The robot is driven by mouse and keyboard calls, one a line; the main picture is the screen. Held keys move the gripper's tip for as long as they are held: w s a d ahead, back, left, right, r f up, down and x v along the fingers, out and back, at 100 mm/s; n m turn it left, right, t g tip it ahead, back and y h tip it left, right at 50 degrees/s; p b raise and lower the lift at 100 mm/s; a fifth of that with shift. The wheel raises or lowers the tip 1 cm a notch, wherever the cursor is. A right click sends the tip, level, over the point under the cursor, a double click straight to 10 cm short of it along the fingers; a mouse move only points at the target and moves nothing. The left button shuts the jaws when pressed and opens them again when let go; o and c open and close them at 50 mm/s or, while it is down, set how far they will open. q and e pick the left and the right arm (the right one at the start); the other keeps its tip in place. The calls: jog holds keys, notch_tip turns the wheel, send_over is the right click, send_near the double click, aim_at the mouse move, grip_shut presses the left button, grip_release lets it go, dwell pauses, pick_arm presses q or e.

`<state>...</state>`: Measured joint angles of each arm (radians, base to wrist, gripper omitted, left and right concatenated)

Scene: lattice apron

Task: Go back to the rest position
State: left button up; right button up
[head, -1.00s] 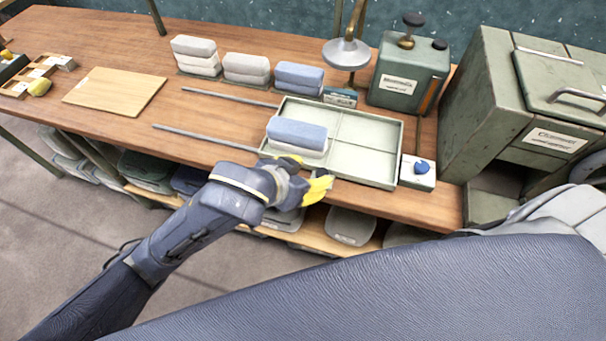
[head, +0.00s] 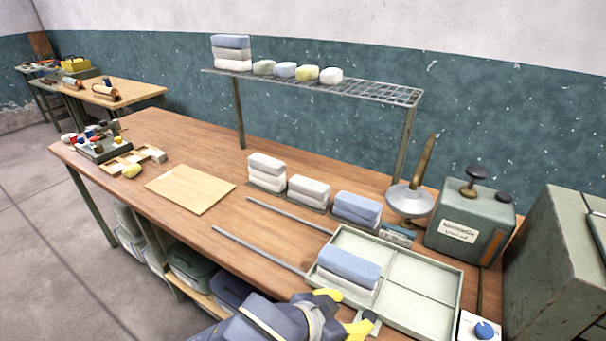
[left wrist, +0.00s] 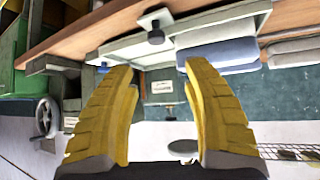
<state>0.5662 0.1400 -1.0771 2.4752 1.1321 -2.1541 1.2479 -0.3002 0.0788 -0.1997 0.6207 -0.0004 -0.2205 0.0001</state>
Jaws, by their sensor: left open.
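My left gripper (head: 345,311) is at the bottom of the head view, just in front of the tray's near edge. Its yellow fingers are spread and empty; the left wrist view shows them apart with nothing between them (left wrist: 158,70). The pale green divided tray (head: 425,277) lies on the wooden bench. A stack of a blue cloth block (head: 349,263) on a white one (head: 345,286) sits in its near-left compartment. The blue block also shows in the left wrist view (left wrist: 218,55), apart from the fingers. My right gripper is in neither view.
A black-knobbed bracket (head: 369,320) is at the tray's front edge, close to my fingers. A wire shelf (head: 330,84) rises at the back. Floor in front of the bench is clear.

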pick_arm(q)
jog(key=w+a+f+n+t+y, duration=0.25)
jog(key=a+f, duration=0.25)
jog(key=a, duration=0.4)
jog(key=w+a+f+n+t+y, duration=0.1)
jog(key=w+a+f+n+y, duration=0.15)
jog(key=a+f, duration=0.5)
jog(key=s+a+f+g+y, duration=0.1)
jog(key=s+a+f+y, duration=0.2)
jog(key=a, duration=0.6)
jog(key=s+a+f+m+y, duration=0.1)
jog(key=s+a+f+y, duration=0.15)
jog(key=s+a, duration=0.4)
jog(key=s+a+f+g+y, duration=0.1)
jog(key=s+a+f+y, duration=0.15)
jog(key=a, duration=0.85)
jog(key=s+d+f+g+h, duration=0.1)
jog(key=d+f, duration=0.1)
jog(key=f, duration=0.8)
jog(key=s+d+f+g+h, duration=0.1)
jog(key=d+f, duration=0.1)
jog(key=f, duration=0.9)
jog(key=s+d+f+h, duration=0.1)
jog(key=d+f+h, duration=0.1)
jog(key=f, duration=0.8)
jog(key=s+f+n+g+h, duration=0.1)
jog(key=s+f+n+g, duration=0.2)
jog(key=s+f, duration=1.7)
jog(key=shift+s+f, duration=0.2)
jog(key=shift+s, duration=0.7)
